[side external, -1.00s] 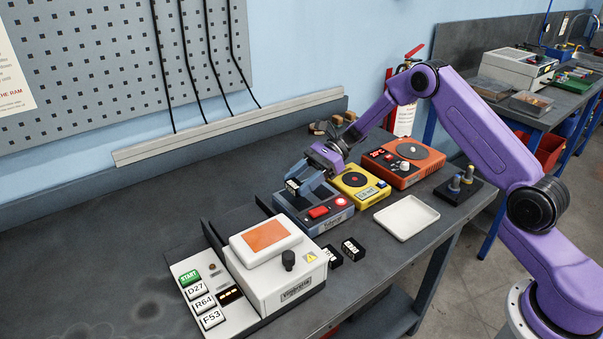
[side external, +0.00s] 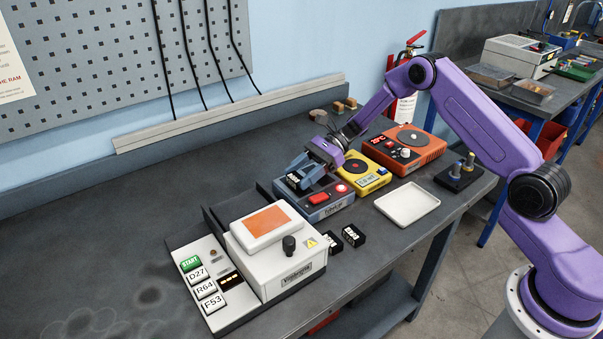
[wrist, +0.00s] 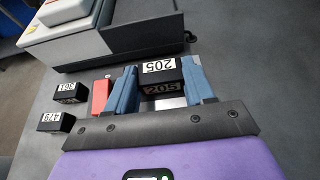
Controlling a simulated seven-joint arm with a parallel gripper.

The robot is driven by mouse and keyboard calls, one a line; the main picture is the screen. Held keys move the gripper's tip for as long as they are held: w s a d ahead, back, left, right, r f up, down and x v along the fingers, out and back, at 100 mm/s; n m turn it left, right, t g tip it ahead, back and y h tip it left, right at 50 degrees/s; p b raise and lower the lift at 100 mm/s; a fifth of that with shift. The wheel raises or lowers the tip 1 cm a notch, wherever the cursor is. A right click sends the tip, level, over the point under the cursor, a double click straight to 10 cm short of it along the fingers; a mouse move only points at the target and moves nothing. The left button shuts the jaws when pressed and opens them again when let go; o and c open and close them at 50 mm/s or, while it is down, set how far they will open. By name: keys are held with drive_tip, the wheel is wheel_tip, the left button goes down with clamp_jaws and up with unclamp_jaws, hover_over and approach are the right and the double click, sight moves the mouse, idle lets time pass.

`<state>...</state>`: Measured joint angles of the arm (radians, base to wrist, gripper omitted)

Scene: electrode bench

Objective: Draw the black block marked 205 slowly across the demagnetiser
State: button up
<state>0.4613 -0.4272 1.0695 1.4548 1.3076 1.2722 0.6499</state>
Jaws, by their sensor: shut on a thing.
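The black block marked 205 (wrist: 161,73) is between the two blue fingers of my gripper (wrist: 161,87) in the wrist view, and its white label shows. In the side view my gripper (side external: 308,178) is shut on the block (side external: 294,180), over the top of the blue-grey demagnetiser (side external: 320,211). The block is low over the demagnetiser's far-left part; I cannot tell whether it touches. The demagnetiser has a red switch (side external: 318,198) and a lit red lamp (side external: 341,188). The fingers hide part of its top.
Two other black blocks (side external: 353,236) (side external: 331,243) lie in front of the demagnetiser. A white machine (side external: 280,265) stands to its left. A yellow device (side external: 362,183) and an orange device (side external: 405,150) stand to its right. An empty white tray (side external: 408,204) lies near the front edge.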

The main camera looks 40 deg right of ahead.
drive_tip(key=shift+f, duration=0.1)
idle(0.7)
drive_tip(key=shift+d, duration=0.1)
drive_tip(key=shift+d, duration=3.65)
drive_tip(key=shift+r, duration=0.3)
drive_tip(key=shift+d+r, duration=0.25)
drive_tip(key=shift+r, duration=0.85)
drive_tip(key=shift+d+r, duration=0.25)
drive_tip(key=shift+r, duration=0.8)
drive_tip(key=shift+r, duration=2.25)
